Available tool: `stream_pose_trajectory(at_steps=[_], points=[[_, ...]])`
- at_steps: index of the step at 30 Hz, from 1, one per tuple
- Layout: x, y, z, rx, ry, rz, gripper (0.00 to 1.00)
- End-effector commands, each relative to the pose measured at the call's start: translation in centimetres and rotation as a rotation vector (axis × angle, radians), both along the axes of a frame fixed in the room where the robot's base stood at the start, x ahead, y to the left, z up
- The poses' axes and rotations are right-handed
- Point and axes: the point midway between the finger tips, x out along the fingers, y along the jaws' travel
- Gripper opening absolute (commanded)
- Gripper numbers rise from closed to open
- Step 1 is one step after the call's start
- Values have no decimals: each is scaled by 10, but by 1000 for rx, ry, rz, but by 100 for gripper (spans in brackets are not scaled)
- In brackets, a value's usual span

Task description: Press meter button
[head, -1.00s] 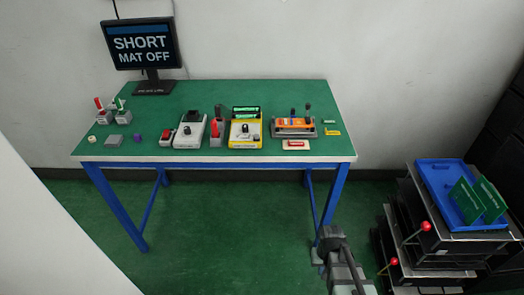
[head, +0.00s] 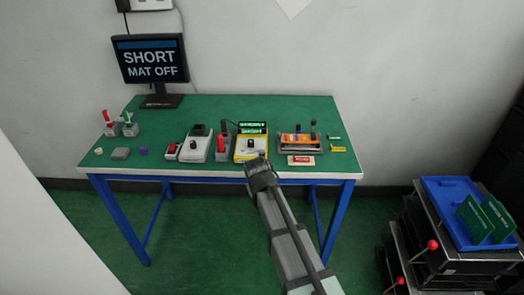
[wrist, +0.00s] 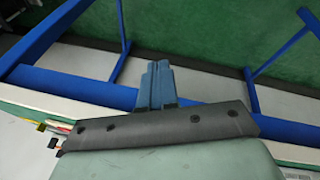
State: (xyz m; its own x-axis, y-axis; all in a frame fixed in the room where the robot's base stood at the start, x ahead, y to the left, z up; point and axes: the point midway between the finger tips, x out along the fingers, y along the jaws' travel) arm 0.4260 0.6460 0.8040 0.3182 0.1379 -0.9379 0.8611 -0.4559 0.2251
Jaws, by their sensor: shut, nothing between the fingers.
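The yellow meter (head: 243,150) sits on the front half of the green table, right of centre. It has lit green displays (head: 252,127) at its back and a dark knob on its face; its button cannot be picked out at this size. My gripper (wrist: 157,70) is shut and empty in the wrist view, pointing at the table's blue frame and the floor. In the head view my arm's end (head: 260,175) is at the table's front edge, just below the meter, and overlaps its lower right corner; the fingers are not clear there.
A white device (head: 195,148) and a red-handled fixture (head: 222,142) stand left of the meter. An orange fixture (head: 298,140) stands to the right. A monitor (head: 151,60) reads "SHORT MAT OFF". Stacked dark units with a blue tray (head: 440,195) stand at right.

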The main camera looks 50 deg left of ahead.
Motion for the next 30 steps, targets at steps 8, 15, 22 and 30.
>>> stream_pose_trajectory(at_steps=[8,15,22,30], points=[[-5,73,93,50,-120,27,0],[22,113,175,72,-240,-33,0],[68,134,216,17,-391,-195,0],[77,113,225,21,-454,-376,0]])
